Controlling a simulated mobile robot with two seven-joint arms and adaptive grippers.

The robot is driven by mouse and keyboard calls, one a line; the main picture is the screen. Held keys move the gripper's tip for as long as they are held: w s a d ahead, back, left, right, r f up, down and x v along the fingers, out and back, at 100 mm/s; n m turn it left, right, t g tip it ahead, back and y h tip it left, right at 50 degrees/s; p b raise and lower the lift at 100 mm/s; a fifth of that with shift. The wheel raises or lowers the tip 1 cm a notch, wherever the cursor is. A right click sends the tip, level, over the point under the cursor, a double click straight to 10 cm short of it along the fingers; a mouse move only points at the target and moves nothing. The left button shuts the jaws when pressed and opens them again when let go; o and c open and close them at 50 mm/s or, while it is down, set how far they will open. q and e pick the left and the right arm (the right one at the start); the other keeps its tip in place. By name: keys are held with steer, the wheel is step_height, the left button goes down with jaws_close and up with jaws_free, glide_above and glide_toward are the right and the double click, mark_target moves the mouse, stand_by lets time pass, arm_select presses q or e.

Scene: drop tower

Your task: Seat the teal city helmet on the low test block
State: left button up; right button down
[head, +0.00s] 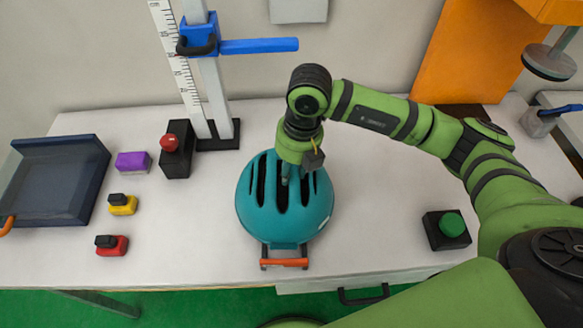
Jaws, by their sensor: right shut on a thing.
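The teal helmet (262,212), with long dark vents, is upright at the middle of the white table, near its front edge. My right gripper (287,180) points down at the helmet's top and is shut on its shell at the vents; the fingertips are partly hidden. An orange bar on dark brackets (284,263) sticks out from under the helmet's front. The low test block cannot be made out for sure; whatever is under the helmet is hidden by it. I cannot tell whether the helmet rests on something or hangs just above it. My left gripper is not in view.
Behind stands the drop tower (217,90) with a blue arm (258,46). A red-button box (176,160), small purple (133,162), yellow and red pieces, and a dark blue tray (93,188) are left. A green-button box (447,229) is right. Table between is clear.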

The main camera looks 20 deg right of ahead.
steer(key=shift+a+r, duration=0.1)
steer(key=shift+f+b, duration=0.25)
steer(key=shift+b, duration=0.1)
stand_by(0.3)
steer(key=c, duration=0.8)
jaws_free()
steer(key=c, duration=0.4)
steer(key=shift+r, duration=0.2)
steer(key=shift+r+p, duration=0.6)
steer(key=shift+r, duration=0.2)
